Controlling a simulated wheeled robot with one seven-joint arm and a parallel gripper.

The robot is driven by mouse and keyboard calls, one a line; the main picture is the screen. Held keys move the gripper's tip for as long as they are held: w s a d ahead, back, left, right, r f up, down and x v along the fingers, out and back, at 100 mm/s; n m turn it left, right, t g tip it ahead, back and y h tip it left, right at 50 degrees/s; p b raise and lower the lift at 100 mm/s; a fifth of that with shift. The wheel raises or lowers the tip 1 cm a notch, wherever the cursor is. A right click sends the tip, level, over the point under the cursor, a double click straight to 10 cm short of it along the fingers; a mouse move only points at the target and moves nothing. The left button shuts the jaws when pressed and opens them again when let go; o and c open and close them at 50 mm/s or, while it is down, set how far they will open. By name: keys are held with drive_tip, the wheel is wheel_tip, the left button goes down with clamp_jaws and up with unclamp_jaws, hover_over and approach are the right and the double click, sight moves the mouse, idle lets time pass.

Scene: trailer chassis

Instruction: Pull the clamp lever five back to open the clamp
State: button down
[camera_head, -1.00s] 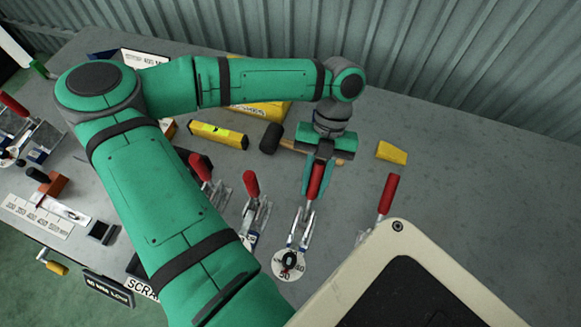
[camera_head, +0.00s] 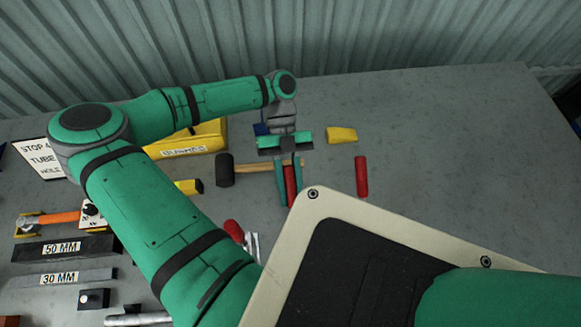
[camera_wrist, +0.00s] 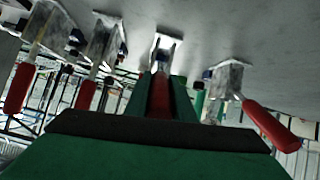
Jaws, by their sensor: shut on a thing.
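My gripper (camera_head: 289,183) points down over the bench with its two green fingers closed around a red clamp lever handle (camera_head: 291,187). In the wrist view, the same red handle (camera_wrist: 160,97) lies between the green fingers, and its metal clamp (camera_wrist: 166,48) shows just beyond them. In the head view the clamp's lower part is hidden behind my own body panel. No number is readable on the held lever, so I cannot tell which lever it is by label.
Neighbouring red levers stand on the right (camera_head: 361,177) and left (camera_head: 234,231) of the held one. A black-headed hammer (camera_head: 225,170), a yellow block (camera_head: 342,135) and a yellow box (camera_head: 190,140) lie nearby. The grey bench (camera_head: 455,150) is clear at right.

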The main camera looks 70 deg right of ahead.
drive_tip(key=shift+f, duration=0.1)
drive_tip(key=c, duration=1.5)
unclamp_jaws()
drive_tip(key=v, duration=1.1)
drive_tip(key=shift+s+f, duration=0.1)
drive_tip(key=x, duration=1)
drive_tip(key=shift+s+a+f, duration=0.1)
drive_tip(key=shift+a+f, duration=0.05)
drive_tip(key=shift+a, duration=0.15)
